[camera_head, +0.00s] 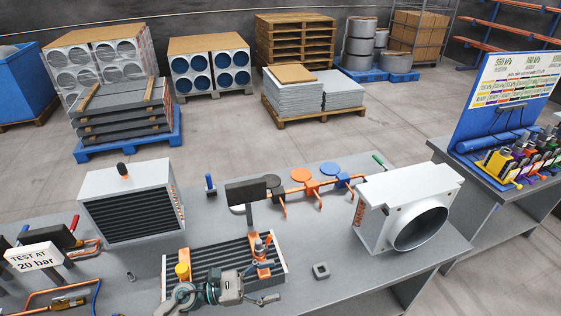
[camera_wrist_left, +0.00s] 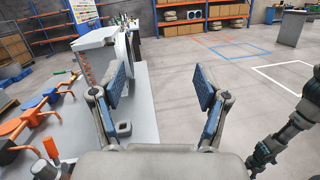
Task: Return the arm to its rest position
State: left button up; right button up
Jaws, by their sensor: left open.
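My left gripper (camera_head: 264,287) is low in the head view, over the front edge of a finned coil block (camera_head: 222,262), pointing right. In the left wrist view my left gripper (camera_wrist_left: 161,87) has its two blue-padded fingers spread wide, with nothing between them. An orange fitting with a small upright tool (camera_head: 262,250) stands on the coil block just behind the gripper. A yellow-capped part (camera_head: 183,271) stands at the block's left side. At the right of the left wrist view is a grey jointed arm, apparently my right one; its end (camera_wrist_left: 262,158) is too small to read.
A small square grey ring (camera_head: 321,270) lies on the workbench (camera_head: 330,235), right of the gripper. A white duct box (camera_head: 408,205) stands farther right, and a finned heater unit (camera_head: 132,202) at back left. An orange pipe manifold (camera_head: 315,185) lies behind. Bench around the ring is clear.

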pick_arm(q)
jog(key=w+a+f+n+t+y, duration=0.1)
jog(key=w+a+n+t+y, duration=0.3)
jog(key=n+t, duration=0.7)
jog(key=w+a+n+t+y, duration=0.3)
jog(key=a+n+t+y, duration=0.25)
jog(key=n, duration=1.15)
jog(key=s+a+f+n+g+y, duration=0.25)
jog(key=a+f+n+y, duration=0.35)
jog(key=f+n+y, duration=0.45)
jog(key=s+a+f+n+g, duration=0.3)
jog(key=s+f+n+g, duration=1.05)
jog(key=s+f, duration=0.65)
jog(key=s+f+g, duration=0.1)
jog(key=s+f, duration=0.1)
jog(key=f, duration=0.9)
jog(key=s+f, duration=0.2)
jog(key=f, duration=0.9)
jog(key=s+a+f+g, duration=0.1)
jog(key=s+a+f, duration=0.2)
jog(key=s+f, duration=1.5)
jog(key=shift+f, duration=0.35)
pick_arm(e)
jog(key=s, duration=0.2)
jog(key=s+f, duration=0.1)
jog(key=shift+s+d, duration=0.1)
jog(key=shift+d, duration=0.2)
